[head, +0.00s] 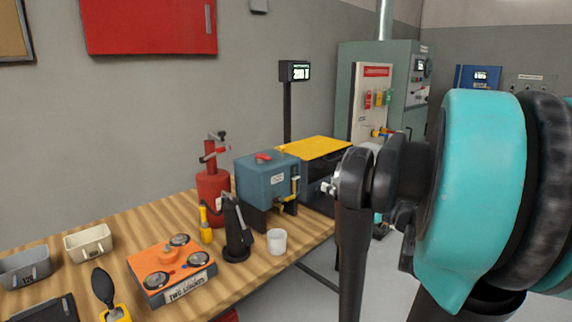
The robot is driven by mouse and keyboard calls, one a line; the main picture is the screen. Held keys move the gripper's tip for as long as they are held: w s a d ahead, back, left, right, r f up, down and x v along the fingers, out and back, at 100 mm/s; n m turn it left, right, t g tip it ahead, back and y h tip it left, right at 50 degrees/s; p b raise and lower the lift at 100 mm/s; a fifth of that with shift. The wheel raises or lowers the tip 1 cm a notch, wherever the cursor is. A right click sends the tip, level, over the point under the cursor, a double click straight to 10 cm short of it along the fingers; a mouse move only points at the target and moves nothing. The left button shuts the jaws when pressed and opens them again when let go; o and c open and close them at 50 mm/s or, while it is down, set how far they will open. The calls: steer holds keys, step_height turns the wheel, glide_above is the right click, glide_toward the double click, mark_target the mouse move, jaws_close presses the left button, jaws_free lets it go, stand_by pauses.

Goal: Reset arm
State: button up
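My arm fills the right side of the head view, with a large teal joint and black links. One dark link runs down out of the bottom of the picture. My gripper does not show in this view, so I cannot see its fingers or whether it holds anything. The arm stands to the right of the wooden workbench (245,283) and hides part of the room behind it.
The bench holds an orange "TWO SANDERS" box (172,262), a white cup (277,241), a red extinguisher-like cylinder (212,192), a blue-grey box (262,180), a black stand (236,240) and bins (89,243). A green cabinet (405,85) stands behind.

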steer(key=s+a+f+m+g+h, duration=0.2)
steer(key=s+f+g+h, duration=0.15)
steer(key=f, duration=0.65)
steer(key=s+a+f+m+g+h, duration=0.2)
steer(key=s+f+g, duration=0.2)
steer(key=f, duration=0.6)
steer(key=s+d+f+m+g+h, duration=0.1)
steer(key=s+d+f+m+h, duration=0.4)
steer(key=d+f, duration=0.4)
steer(key=s+h, duration=0.1)
steer(key=h, duration=0.1)
steer(key=shift+h, duration=0.35)
steer(key=shift+d+g, duration=0.1)
steer(key=shift+g, duration=0.15)
